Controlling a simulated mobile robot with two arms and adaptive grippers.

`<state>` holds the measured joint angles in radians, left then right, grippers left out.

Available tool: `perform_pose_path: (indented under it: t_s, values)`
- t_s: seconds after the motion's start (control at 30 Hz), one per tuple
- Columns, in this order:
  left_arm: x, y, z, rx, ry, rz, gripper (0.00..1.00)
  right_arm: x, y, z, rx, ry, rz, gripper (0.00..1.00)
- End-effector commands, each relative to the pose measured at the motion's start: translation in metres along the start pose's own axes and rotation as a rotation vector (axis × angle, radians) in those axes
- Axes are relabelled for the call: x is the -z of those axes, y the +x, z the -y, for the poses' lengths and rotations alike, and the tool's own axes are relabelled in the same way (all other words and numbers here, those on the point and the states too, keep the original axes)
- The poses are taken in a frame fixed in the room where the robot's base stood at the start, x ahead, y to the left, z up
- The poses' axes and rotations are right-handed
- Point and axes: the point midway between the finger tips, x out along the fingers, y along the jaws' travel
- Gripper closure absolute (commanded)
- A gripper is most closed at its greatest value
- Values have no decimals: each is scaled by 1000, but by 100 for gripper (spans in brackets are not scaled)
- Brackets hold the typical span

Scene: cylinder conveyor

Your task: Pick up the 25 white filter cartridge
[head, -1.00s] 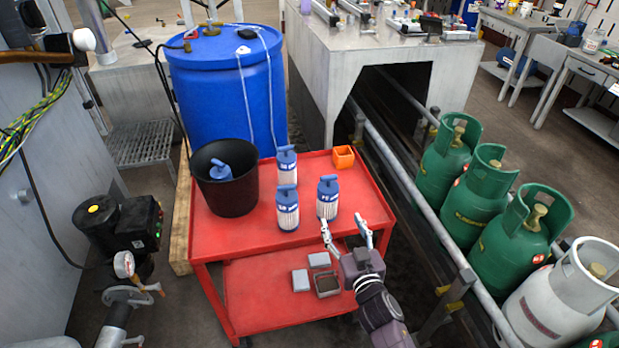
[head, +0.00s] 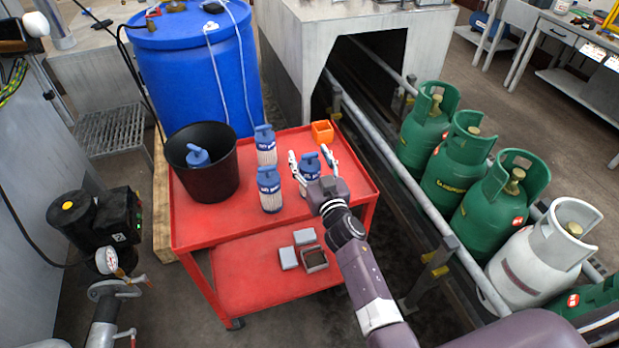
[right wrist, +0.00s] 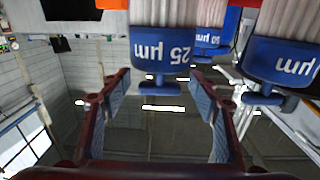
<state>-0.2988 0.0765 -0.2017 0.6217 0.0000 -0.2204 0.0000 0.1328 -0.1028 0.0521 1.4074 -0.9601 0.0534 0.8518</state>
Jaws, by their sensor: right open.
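The 25 µm filter cartridge, white and pleated with a blue handled cap (right wrist: 162,45), is upside down in the right wrist view, its handle between the fingers. In the head view a blue-capped cartridge (head: 309,169) stands at the red cart's right, partly hidden by my right gripper (head: 309,157). That gripper is open, one finger on each side of it, and I see no grip on it. The fingers also show open in the right wrist view (right wrist: 160,84). Two similar cartridges stand to the left, one behind (head: 265,150) and one in front (head: 270,190). My left gripper is not in view.
The red cart (head: 215,228) also carries a black bucket (head: 205,180) with a blue-capped item inside and an orange box (head: 322,132). Grey boxes (head: 288,258) lie on its lower shelf. A rail (head: 420,195) and gas cylinders (head: 490,205) are on the right.

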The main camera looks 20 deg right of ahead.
Motion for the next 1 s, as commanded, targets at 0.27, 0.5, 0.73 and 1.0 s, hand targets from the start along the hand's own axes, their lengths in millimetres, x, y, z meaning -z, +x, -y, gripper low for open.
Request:
perform_pose_path:
  t_s: [0.27, 0.5, 0.73, 1.0]
  values:
    - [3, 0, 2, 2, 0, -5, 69, 0, 1, 0, 0, -1, 0, 49]
    - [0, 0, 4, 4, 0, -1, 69, 0, 1, 0, 0, -1, 0, 75]
    - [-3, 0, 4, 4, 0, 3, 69, 0, 1, 0, 0, -1, 0, 100]
    - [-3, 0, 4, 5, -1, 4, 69, 1, 1, 0, 1, -1, -1, 100]
